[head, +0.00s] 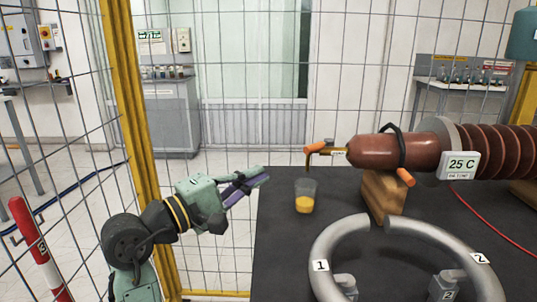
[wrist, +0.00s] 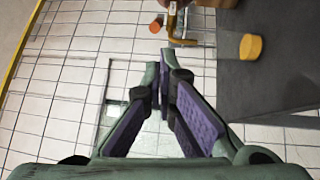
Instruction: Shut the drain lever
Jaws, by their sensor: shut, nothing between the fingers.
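The drain lever (head: 319,146) has an orange handle and sits above a brass drain spout (head: 310,158) at the left end of the brown bushing (head: 375,150). In the wrist view the orange handle (wrist: 155,28) is near the top centre, beside the brass spout (wrist: 172,20). A clear cup (head: 305,196) with yellow liquid in its lower part stands below the spout; I cannot tell if liquid is falling. My gripper (head: 263,174) is shut and empty, left of the cup and apart from the lever. In the wrist view its purple-padded fingers (wrist: 160,72) point toward the spout.
The bushing rests on a wooden block (head: 383,195) on the dark table (head: 280,255). A grey ring (head: 330,250) with numbered tags lies in front. A yellow-framed mesh fence (head: 235,100) stands behind. Free space lies between my gripper and the spout.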

